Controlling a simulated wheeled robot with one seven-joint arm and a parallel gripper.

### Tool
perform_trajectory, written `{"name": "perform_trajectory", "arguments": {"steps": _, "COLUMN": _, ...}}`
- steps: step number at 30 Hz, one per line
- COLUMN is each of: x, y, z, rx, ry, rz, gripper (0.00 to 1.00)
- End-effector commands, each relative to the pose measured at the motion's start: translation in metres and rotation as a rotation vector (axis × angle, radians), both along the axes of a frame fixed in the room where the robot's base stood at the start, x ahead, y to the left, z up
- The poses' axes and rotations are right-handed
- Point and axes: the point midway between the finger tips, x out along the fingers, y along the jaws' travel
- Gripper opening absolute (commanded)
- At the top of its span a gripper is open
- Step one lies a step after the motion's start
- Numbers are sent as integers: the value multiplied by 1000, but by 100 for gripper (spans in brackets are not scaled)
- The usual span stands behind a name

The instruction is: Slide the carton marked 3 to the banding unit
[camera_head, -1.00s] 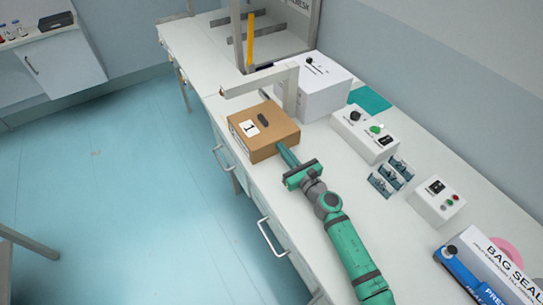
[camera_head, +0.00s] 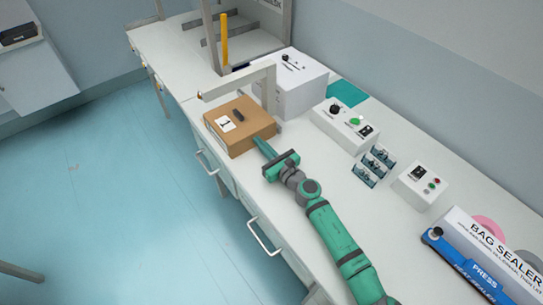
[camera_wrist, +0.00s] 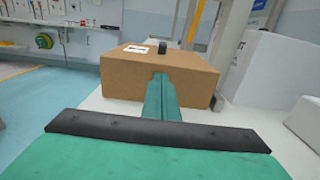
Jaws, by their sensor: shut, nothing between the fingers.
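A brown cardboard carton (camera_head: 240,128) sits on the white bench, partly beneath a pale arch (camera_head: 235,82) on a white machine (camera_head: 290,85). Its white label appears to read 1, not 3; a dark piece lies on its top. The carton also shows ahead in the wrist view (camera_wrist: 130,80). My gripper (camera_head: 259,144) is shut and empty, low over the bench, with its fingertips at the carton's near face. In the wrist view the closed fingers (camera_wrist: 161,80) meet or overlap that face; exact contact is hard to tell. The white machine's name is unreadable.
A control box (camera_head: 345,125), several small blue-grey holders (camera_head: 373,165) and a button box (camera_head: 420,185) stand right of my arm. A bag sealer (camera_head: 480,260) is at the near right. A yellow post (camera_head: 224,40) stands beyond the arch. The bench's left edge is close to the carton.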

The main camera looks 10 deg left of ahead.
Motion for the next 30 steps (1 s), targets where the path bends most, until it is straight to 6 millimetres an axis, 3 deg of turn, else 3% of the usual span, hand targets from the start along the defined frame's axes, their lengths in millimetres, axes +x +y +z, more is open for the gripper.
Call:
{"name": "perform_trajectory", "arguments": {"steps": 10, "x": -29, "y": -49, "z": 0, "rx": 0, "ry": 0, "rz": -19, "gripper": 0}}
{"name": "perform_trajectory", "arguments": {"steps": 21, "x": -69, "y": -72, "z": 0, "rx": -1, "ry": -1, "rz": 0, "gripper": 0}}
{"name": "perform_trajectory", "arguments": {"steps": 30, "x": -86, "y": -89, "z": 0, "rx": 0, "ry": 0, "rz": -1, "gripper": 0}}
